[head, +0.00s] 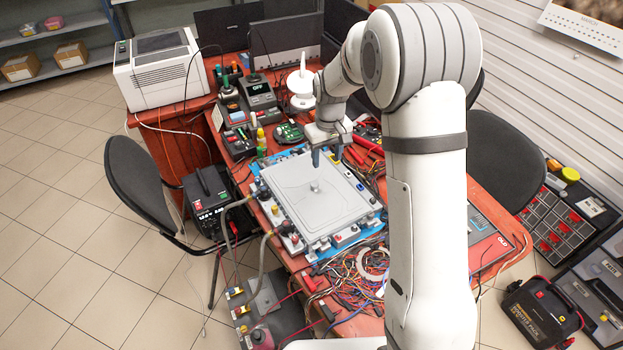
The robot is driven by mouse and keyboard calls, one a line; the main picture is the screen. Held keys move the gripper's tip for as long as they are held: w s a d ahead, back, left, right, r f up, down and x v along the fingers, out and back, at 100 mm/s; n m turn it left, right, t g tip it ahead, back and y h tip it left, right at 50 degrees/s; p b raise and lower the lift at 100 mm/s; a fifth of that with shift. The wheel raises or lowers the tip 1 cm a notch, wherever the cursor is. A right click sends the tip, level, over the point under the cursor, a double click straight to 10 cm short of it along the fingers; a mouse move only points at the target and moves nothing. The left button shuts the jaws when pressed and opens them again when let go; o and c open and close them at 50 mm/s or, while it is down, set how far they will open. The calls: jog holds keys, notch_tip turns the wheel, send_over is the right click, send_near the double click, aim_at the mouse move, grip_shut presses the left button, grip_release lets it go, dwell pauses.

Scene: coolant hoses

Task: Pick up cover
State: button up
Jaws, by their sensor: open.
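The cover (331,211) looks like a light grey flat plate with a small round knob (314,186) near its middle. It lies on top of a device with colored knobs and fittings along its edges, on a blue mat (255,168) on the red table. My gripper (326,163) is open and empty, pointing down above the far part of the cover, behind the knob in the picture. The gap between fingertips and cover is hard to judge.
Two hoses (262,255) run from the device's left side down to a unit below the table edge. Tangled wires (345,285) cover the near table. Soldering equipment (258,95) and a white spool (301,88) stand behind. Black chairs flank the table.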

jog(key=n, duration=0.1)
send_over(314, 184)
jog(key=f, duration=0.3)
jog(key=f+p, duration=0.1)
jog(key=f, duration=0.1)
jog(key=shift+w+d+f, duration=0.2)
jog(key=shift+w+d, duration=0.05)
jog(key=f, duration=0.2)
jog(key=f+p, duration=0.1)
jog(key=f, duration=0.2)
jog(key=f+p, duration=0.1)
jog(key=f, duration=0.1)
jog(key=shift+s+a+f, duration=0.2)
jog(key=shift+s+f, duration=0.05)
jog(key=shift+f, duration=0.15)
jog(key=shift+c, duration=0.2)
jog(key=c, duration=1)
notch_tip(314, 184, up, 10)
jog(key=b, duration=0.2)
